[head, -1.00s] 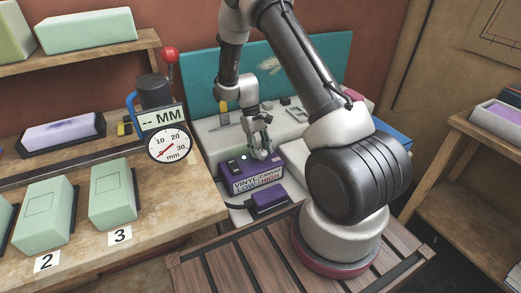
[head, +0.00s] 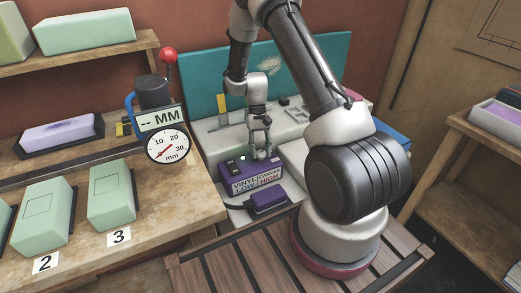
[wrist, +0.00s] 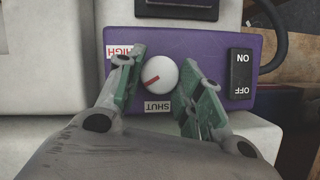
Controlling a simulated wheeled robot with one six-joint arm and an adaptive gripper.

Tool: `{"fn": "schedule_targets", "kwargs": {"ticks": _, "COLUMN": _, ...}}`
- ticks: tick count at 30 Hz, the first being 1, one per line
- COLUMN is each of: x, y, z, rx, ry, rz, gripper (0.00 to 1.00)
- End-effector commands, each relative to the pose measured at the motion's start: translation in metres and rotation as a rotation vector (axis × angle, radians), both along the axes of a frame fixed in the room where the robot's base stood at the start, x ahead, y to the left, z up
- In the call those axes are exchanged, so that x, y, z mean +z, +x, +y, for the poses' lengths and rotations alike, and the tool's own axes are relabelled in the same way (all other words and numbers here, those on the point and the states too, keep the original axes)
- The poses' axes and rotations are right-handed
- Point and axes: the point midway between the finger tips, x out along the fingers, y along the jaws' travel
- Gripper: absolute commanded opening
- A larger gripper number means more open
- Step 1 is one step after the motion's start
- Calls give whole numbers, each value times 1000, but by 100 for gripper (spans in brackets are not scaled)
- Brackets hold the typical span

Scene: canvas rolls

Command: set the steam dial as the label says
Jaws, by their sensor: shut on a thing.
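The purple steam box (head: 228,172) stands on the pale machine. Its front label (head: 258,181) reads VINYL LOW on one side and CANVAS HIGH on the other. My gripper (head: 260,153) is down on the box top and hides the dial in the head view. In the wrist view the round white dial (wrist: 163,77) sits between my two green-padded fingers (wrist: 164,62), which are shut on it. Its red mark points left, between the HIGH label (wrist: 118,52) at upper left and the SHUT label (wrist: 157,106) below. My right finger may cover other lettering.
An ON/OFF rocker switch (wrist: 241,74) is on the box, right of the dial in the wrist view. A purple iron-like block (head: 268,201) lies in front of the box. A gauge (head: 169,146) and green blocks (head: 112,194) are on the left bench.

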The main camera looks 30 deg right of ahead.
Motion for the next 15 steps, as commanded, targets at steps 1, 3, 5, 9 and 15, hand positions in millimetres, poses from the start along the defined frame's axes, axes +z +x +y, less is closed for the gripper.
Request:
{"fn": "schedule_targets", "kwargs": {"ticks": 1, "x": 1, "y": 1, "z": 0, "rx": 0, "ry": -1, "rz": -2, "gripper": 13}}
{"fn": "schedule_targets", "kwargs": {"ticks": 3, "x": 1, "y": 1, "z": 0, "rx": 1, "ry": 0, "rz": -2, "gripper": 13}}
{"fn": "schedule_targets", "kwargs": {"ticks": 5, "x": 1, "y": 1, "z": 0, "rx": 1, "ry": 0, "rz": -2, "gripper": 13}}
{"fn": "schedule_targets", "kwargs": {"ticks": 9, "x": 0, "y": 1, "z": 0, "rx": 1, "ry": 0, "rz": -2, "gripper": 47}}
{"fn": "schedule_targets", "kwargs": {"ticks": 15, "x": 0, "y": 0, "z": 0, "rx": 1, "ry": 0, "rz": -1, "gripper": 58}}
